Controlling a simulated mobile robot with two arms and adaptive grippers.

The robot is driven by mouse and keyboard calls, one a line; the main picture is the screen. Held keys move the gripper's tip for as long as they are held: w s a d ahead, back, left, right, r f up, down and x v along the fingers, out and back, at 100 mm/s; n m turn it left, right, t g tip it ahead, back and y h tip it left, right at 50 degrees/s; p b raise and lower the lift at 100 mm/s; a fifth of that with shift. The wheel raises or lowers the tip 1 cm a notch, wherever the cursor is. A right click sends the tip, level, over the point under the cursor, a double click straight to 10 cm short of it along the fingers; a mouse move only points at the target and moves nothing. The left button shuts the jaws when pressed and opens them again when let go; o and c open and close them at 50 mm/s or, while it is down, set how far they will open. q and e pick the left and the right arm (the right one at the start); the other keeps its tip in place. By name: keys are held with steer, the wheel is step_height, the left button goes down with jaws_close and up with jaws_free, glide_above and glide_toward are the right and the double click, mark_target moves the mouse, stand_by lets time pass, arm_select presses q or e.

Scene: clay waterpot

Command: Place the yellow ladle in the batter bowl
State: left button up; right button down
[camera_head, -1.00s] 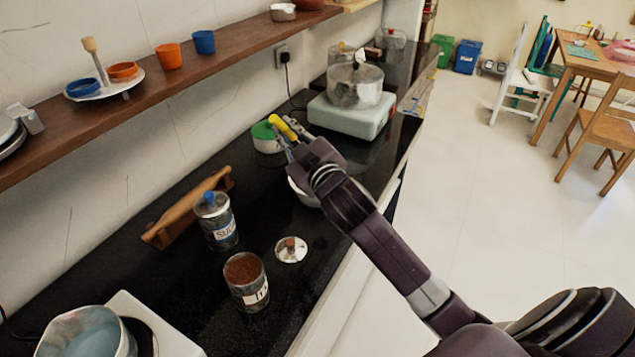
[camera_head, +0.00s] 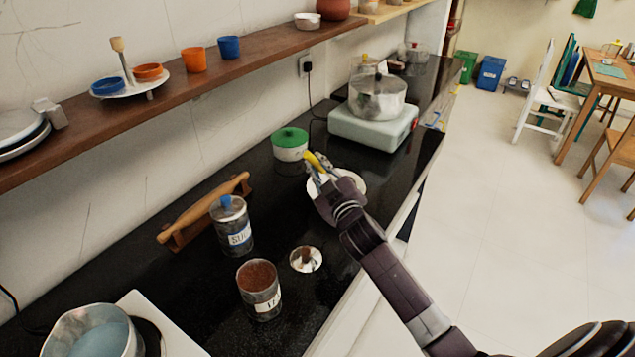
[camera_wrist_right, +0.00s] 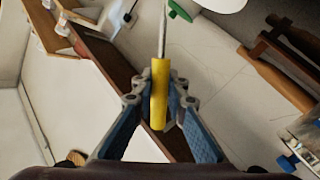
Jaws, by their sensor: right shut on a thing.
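My right gripper (camera_head: 320,178) is shut on the yellow ladle (camera_head: 314,160) by its handle, above the black counter. In the right wrist view the ladle's yellow handle (camera_wrist_right: 159,95) sits between the two blue-padded fingers, and a thin metal shaft runs from it toward the top edge. The ladle's far end is not clear. A white bowl (camera_head: 353,183) stands on the counter just behind and to the right of the gripper, partly hidden by it. I cannot tell whether the ladle touches the bowl. My left gripper is not in view.
A green-lidded white container (camera_head: 290,149) stands just left of the ladle. A stove with a steel pot (camera_head: 377,101) is behind. A wooden rack (camera_head: 205,210), sugar jar (camera_head: 232,226), open brown-filled jar (camera_head: 260,291) and round lid (camera_head: 306,259) are nearer.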

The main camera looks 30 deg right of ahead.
step_height(320, 180, down, 5)
steer(key=shift+f, duration=0.2)
steer(key=shift+b, duration=0.3)
steer(key=shift+f, duration=0.15)
steer(key=c, duration=1.9)
jaws_free()
steer(key=shift+c, duration=0.2)
steer(key=shift+s, duration=0.1)
steer(key=s+a+b, duration=0.1)
steer(key=s, duration=1)
steer(key=shift+s+r, duration=0.25)
steer(key=shift+s, duration=0.15)
